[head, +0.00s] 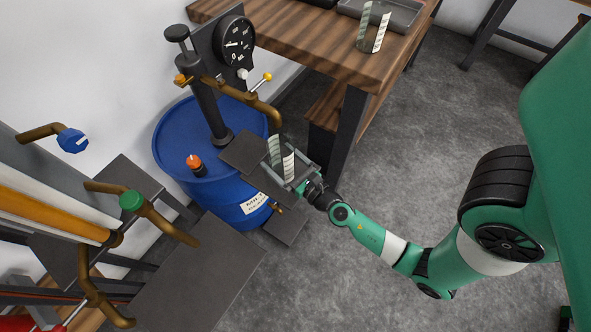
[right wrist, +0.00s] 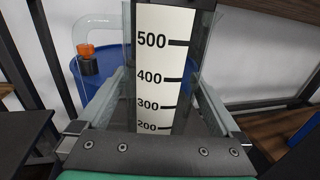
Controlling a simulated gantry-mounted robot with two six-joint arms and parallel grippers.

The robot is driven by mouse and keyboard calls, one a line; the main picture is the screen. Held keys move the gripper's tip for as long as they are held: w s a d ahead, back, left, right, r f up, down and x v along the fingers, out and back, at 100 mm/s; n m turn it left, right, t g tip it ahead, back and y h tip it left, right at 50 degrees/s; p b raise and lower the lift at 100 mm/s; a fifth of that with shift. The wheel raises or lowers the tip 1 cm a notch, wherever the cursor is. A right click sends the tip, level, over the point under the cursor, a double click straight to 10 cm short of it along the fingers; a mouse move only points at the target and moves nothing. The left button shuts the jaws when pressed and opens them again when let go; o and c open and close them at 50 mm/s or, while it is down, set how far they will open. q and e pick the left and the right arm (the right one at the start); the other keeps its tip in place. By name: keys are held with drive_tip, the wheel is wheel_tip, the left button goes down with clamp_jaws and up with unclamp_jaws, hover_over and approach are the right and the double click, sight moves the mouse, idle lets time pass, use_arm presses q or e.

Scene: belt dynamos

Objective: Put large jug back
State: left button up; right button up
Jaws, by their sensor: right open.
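A clear measuring jug (head: 288,164) with a white scale strip stands upright on a dark shelf plate beside the blue barrel. My right gripper (head: 281,176) is open, with its fingers on either side of this jug. In the right wrist view the jug (right wrist: 163,70) fills the middle between the fingers, its scale reading from 200 up to 500. Another clear jug (head: 374,28) with a scale strip stands on the wooden table (head: 320,45). I cannot tell from the frames which jug is the larger. My left gripper is not in view.
The blue barrel (head: 175,135) carries a pump with a dial gauge (head: 236,44) and a brass spout (head: 268,116) above the jug. Dark plates and pipes with a blue tap (head: 72,140) and green tap (head: 131,200) stand at left. The grey floor (head: 430,125) is open.

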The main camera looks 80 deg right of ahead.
sight(291, 169)
drive_tip(key=b+v, duration=0.1)
drive_tip(key=v, duration=0.8)
drive_tip(key=shift+s+a, duration=0.2)
drive_tip(key=shift+s, duration=0.05)
drive_tip(key=shift+s+a, duration=0.1)
drive_tip(key=shift+s, duration=0.25)
